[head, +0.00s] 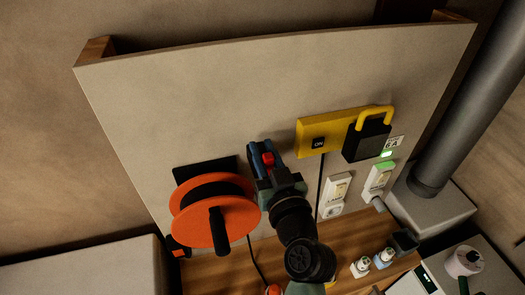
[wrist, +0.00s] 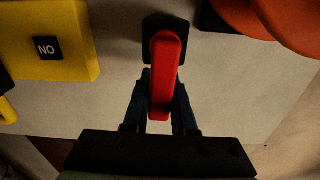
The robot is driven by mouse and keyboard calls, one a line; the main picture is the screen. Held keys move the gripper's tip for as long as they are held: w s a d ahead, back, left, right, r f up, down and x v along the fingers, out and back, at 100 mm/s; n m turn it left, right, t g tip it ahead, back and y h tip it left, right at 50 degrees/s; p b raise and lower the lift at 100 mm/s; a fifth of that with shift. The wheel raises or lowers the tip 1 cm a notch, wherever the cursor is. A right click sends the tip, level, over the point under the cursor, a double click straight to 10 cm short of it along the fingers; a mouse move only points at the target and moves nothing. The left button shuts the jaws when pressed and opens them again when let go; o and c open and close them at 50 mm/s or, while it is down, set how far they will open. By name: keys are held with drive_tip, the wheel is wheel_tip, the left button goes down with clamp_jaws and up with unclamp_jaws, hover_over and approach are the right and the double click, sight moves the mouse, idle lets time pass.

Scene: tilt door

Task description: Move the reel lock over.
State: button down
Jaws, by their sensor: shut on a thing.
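The reel lock (wrist: 165,72) is a red lever on a black base fixed to the upright panel. In the wrist view it points down the picture from the base, between my fingers. In the head view only a small red part of it (head: 268,158) shows, the rest hidden by my gripper (head: 262,160). My gripper is shut on the red lever, one dark finger on each side. The orange reel (head: 205,212) with a black handle is just left of my gripper in the head view; its edge also shows in the wrist view (wrist: 290,22).
A wooden shelf (head: 345,250) with small plugs lies under the panel. A dark cable hangs below the reel.

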drive_tip(key=m, duration=0.1)
drive_tip(key=d+m+b, duration=0.1)
drive_tip(key=m+b, duration=0.1)
drive_tip(key=shift+w+d+f+m, duration=0.25)
drive_tip(key=shift+f+m, duration=0.05)
drive_tip(key=m, duration=0.1)
drive_tip(key=d+m+b, duration=0.1)
drive_tip(key=m, duration=0.1)
drive_tip(key=shift+w+d+f+m, duration=0.1)
drive_tip(key=shift+w+f+m, duration=0.1)
drive_tip(key=shift+f+m, duration=0.15)
drive_tip(key=m, duration=0.2)
drive_tip(key=d+f+m+b, duration=0.1)
drive_tip(key=m, duration=0.1)
drive_tip(key=shift+w+f, duration=0.15)
drive_tip(key=shift+d+f+m, duration=0.15)
drive_tip(key=shift+f+m, duration=0.2)
drive_tip(key=shift+m, duration=0.7)
drive_tip(key=shift+d+f+m, duration=0.1)
drive_tip(key=shift+f+m, duration=0.2)
drive_tip(key=shift+m, duration=0.7)
drive_tip(key=c, duration=0.7)
unclamp_jaws()
